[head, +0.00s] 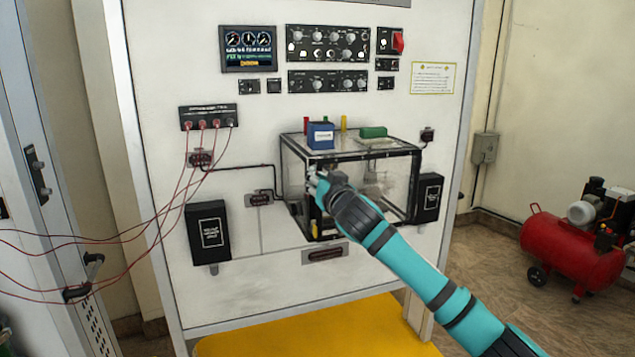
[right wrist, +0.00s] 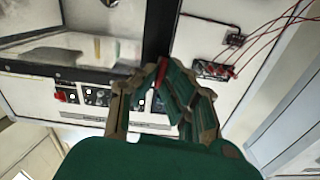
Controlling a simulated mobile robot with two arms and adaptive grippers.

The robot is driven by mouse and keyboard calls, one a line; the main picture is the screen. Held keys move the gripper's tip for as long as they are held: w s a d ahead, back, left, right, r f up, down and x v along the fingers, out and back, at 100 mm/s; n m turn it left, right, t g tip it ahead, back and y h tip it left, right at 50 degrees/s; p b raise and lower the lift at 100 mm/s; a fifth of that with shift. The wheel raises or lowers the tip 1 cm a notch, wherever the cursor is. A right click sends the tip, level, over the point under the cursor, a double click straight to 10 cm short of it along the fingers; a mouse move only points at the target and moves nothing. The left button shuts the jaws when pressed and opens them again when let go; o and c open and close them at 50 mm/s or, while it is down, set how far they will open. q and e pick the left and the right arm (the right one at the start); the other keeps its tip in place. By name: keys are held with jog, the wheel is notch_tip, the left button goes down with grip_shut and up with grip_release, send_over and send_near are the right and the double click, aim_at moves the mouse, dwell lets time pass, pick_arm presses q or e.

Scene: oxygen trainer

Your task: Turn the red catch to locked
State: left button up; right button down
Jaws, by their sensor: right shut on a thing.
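The red catch (right wrist: 161,73) shows as a small red piece between the fingers of my right gripper (right wrist: 152,72) in the right wrist view, close to the dark frame edge of the clear box. My right gripper is shut on it. In the head view my right gripper (head: 317,181) is at the left front edge of the clear box (head: 395,185) and hides the catch there. Whether the catch stands at locked or not cannot be read. My left gripper is in neither view.
Red cables (head: 165,215) hang at the left. A yellow surface (head: 320,335) lies below.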

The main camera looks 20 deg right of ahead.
jog(key=shift+d+f+m+p, duration=0.15)
jog(key=shift+m+p, duration=0.7)
jog(key=shift+m, duration=1.9)
jog(key=shift+f+m+p, duration=0.1)
jog(key=shift+m+p, duration=0.75)
jog(key=shift+m, duration=1.85)
jog(key=shift+d+f+m+p, duration=0.15)
jog(key=shift+m+p, duration=0.7)
jog(key=shift+m, duration=1.9)
jog(key=c, duration=1.5)
grip_release()
jog(key=shift+o, duration=0.2)
jog(key=shift+s, duration=0.1)
